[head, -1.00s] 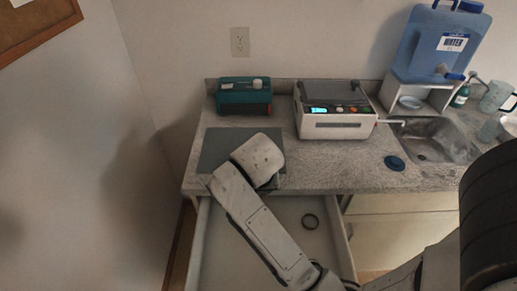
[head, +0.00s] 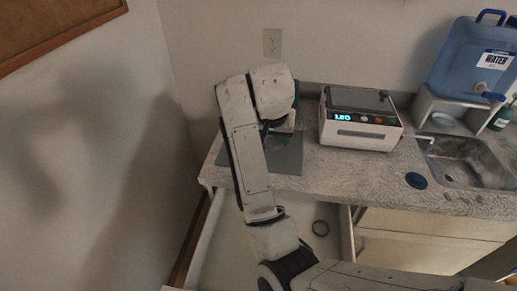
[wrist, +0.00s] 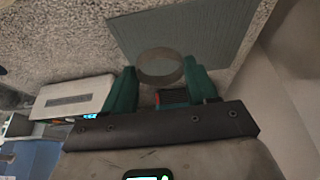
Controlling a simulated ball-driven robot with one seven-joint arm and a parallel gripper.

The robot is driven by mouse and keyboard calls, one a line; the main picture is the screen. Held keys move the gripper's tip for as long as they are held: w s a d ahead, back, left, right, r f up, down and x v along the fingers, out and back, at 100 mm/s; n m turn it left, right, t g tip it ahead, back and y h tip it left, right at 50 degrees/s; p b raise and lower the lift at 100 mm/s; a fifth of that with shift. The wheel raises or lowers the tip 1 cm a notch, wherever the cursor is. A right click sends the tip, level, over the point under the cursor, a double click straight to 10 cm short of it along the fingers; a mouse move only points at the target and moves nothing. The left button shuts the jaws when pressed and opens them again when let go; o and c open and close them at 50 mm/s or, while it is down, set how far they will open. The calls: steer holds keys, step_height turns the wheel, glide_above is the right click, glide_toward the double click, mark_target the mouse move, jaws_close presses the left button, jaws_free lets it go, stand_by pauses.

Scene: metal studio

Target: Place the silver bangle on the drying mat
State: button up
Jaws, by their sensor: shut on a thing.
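The drying mat (wrist: 195,32) is the flat grey sheet behind the bangle in that view. In the head view the mat (head: 286,158) lies on the left part of the counter. My arm reaches over it and hides part of the mat and the bangle. Whether the bangle touches the mat cannot be told.
A white machine with a lit display (head: 360,118) stands right of the mat. A sink (head: 465,160), a blue water jug (head: 472,60) and a dark blue disc (head: 416,180) are further right.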

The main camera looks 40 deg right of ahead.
steer(key=w+f, duration=0.2)
steer(key=w, duration=0.1)
steer(key=w+f+p, duration=0.1)
steer(key=w+f, duration=0.2)
steer(key=w+d+f, duration=0.1)
steer(key=w+f, duration=0.1)
steer(key=w, duration=0.2)
steer(key=shift+d+f, duration=0.1)
steer(key=shift+f, duration=0.15)
steer(key=shift+w+f+p, duration=0.25)
steer(key=shift+f+p, duration=0.05)
steer(key=shift+f, duration=0.15)
steer(key=shift+f+p, duration=0.5)
steer(key=shift+f, duration=0.95)
steer(key=shift+f, duration=0.1)
steer(key=o, duration=1.1)
steer(key=shift+c, duration=0.2)
steer(key=b+v, duration=0.1)
steer(key=v, duration=1.1)
